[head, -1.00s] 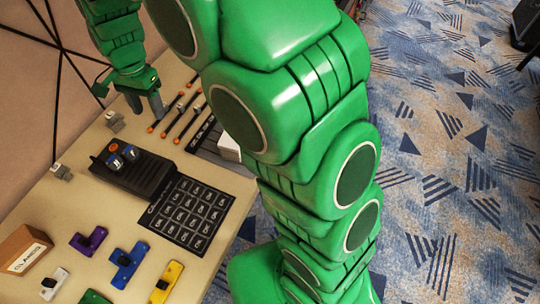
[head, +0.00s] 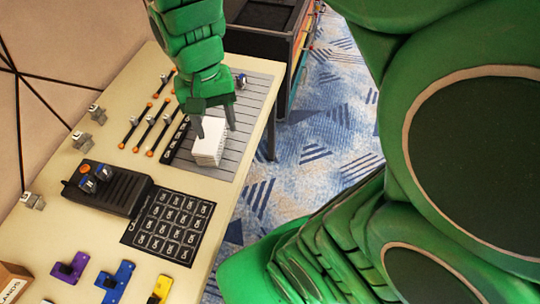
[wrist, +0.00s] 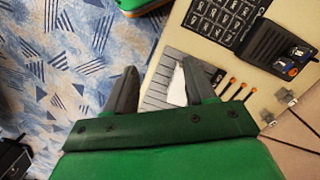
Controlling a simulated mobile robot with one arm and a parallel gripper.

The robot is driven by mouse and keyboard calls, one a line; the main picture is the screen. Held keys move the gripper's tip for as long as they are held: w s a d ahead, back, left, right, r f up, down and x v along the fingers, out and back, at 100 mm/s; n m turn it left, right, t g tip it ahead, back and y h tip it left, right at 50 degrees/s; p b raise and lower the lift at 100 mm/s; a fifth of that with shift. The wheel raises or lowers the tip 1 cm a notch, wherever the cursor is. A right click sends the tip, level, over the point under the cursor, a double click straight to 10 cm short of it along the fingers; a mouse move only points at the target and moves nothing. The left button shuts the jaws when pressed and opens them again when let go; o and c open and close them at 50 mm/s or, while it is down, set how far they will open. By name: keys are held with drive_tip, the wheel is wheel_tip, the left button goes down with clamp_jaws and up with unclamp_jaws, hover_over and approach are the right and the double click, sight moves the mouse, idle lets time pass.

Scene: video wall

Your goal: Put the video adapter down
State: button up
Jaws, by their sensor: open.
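My gripper (head: 215,116) is open, its fingers pointing down over a lined grey mat (head: 187,165) by a white stack of cards or paper (head: 208,150). Nothing is visibly held between the fingers; in the wrist view the gripper (wrist: 158,72) is spread, with the white stack (wrist: 177,86) near one finger. A small grey-and-blue piece (head: 241,81) sits on the mat behind the gripper. Small grey blocks (head: 97,113) stand along the table's wall side. I cannot tell which small piece is the video adapter.
A black device (head: 122,190) with two blue-marked pieces and a black labelled grid mat (head: 172,222) lie nearer. Several orange-ended black sticks (head: 146,127) lie left of the grey mat. Purple (head: 70,267), blue (head: 115,281) and yellow (head: 160,289) pieces are at the front.

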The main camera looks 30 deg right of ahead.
drive_tip(key=s+d+n, duration=0.2)
drive_tip(key=s+d, duration=0.3)
drive_tip(key=s, duration=0.7)
drive_tip(key=shift+s+d+f, duration=0.15)
drive_tip(key=shift+d+f, duration=0.05)
drive_tip(key=shift+o, duration=0.3)
